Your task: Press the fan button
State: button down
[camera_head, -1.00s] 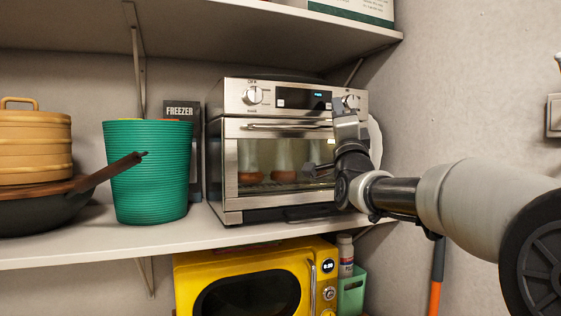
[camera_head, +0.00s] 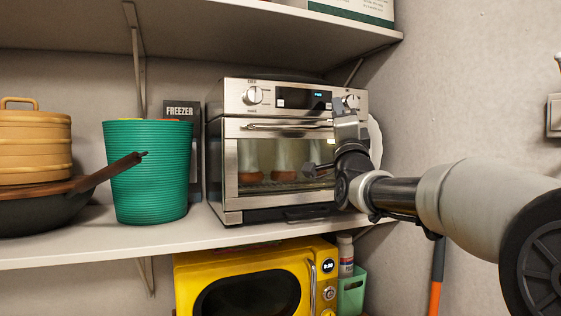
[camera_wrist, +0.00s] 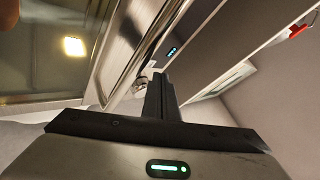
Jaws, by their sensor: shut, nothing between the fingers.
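A silver toaster oven (camera_head: 232,127) stands on the middle shelf. Its top panel has a left knob (camera_head: 253,96), a small blue-lit display (camera_head: 318,95) and a right knob (camera_head: 352,101) partly behind my gripper. No marking that I can read as a fan button shows. My gripper (camera_head: 342,104) is shut and empty, pointing up in front of the right part of the panel. In the wrist view my closed fingers (camera_wrist: 160,82) lie close to a round knob (camera_wrist: 141,84), with the display (camera_wrist: 171,51) beyond. I cannot tell whether they touch the panel.
A green ribbed bin (camera_head: 147,175), a dark pan (camera_head: 40,212) and a tan stacked container (camera_head: 32,145) stand left of the oven. A yellow microwave (camera_head: 190,278) is below the shelf (camera_head: 110,245). The wall (camera_head: 470,90) closes off the right side.

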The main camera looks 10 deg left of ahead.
jog(key=shift+w, duration=0.1)
jog(key=shift+w+a, duration=0.25)
jog(key=shift+w, duration=0.05)
jog(key=shift+w+a, duration=0.15)
jog(key=shift+w, duration=0.1)
dwell(0.8)
jog(key=shift+s+f+b, duration=0.1)
jog(key=shift+s+b, duration=0.05)
jog(key=shift+b, duration=0.35)
jog(key=shift+s+d+b, duration=0.4)
jog(key=shift+s+b, duration=0.1)
jog(key=shift+b, duration=0.15)
